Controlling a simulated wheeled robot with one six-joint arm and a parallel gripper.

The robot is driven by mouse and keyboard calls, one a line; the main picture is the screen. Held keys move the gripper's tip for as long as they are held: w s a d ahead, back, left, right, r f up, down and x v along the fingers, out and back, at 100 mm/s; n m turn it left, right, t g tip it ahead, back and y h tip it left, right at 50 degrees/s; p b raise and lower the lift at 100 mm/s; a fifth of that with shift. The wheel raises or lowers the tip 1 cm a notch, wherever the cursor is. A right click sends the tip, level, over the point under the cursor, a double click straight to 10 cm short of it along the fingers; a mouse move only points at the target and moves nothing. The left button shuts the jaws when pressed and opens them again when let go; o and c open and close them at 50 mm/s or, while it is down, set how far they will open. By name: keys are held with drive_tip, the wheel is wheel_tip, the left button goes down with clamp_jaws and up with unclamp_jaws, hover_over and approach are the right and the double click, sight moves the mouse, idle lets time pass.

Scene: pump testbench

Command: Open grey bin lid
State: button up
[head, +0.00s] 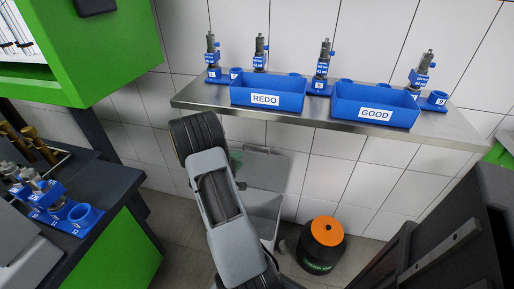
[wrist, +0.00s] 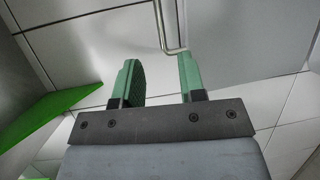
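The grey bin (head: 262,211) stands on the floor against the tiled wall, partly hidden behind my arm. Its grey lid (head: 266,171) appears raised, tilted up towards the wall behind the bin. My gripper (head: 236,158) is mostly hidden behind my arm in the head view; a bit of green finger shows beside the lid's left edge. In the wrist view my gripper (wrist: 161,82) is open, its two green fingers apart with nothing gripped between them. A thin bent metal rod (wrist: 161,25) passes close to the right finger; whether they touch is unclear.
A metal shelf (head: 320,115) above holds blue REDO (head: 268,94) and GOOD (head: 375,105) bins and several pump units. A black container with an orange top (head: 326,231) stands right of the bin. A dark workbench (head: 105,190) is at left, dark equipment (head: 450,245) at right.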

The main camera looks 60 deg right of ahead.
sight(257, 146)
drive_tip(key=d+b, duration=0.1)
drive_tip(key=d, duration=0.3)
drive_tip(key=d+f+b, duration=0.1)
drive_tip(key=d, duration=0.3)
drive_tip(key=s+d+b, duration=0.1)
drive_tip(key=d, duration=0.4)
drive_tip(key=shift+s+f, duration=0.1)
drive_tip(key=shift+f, duration=0.05)
drive_tip(key=shift+c, duration=0.2)
drive_tip(key=shift+a, duration=0.1)
clamp_jaws()
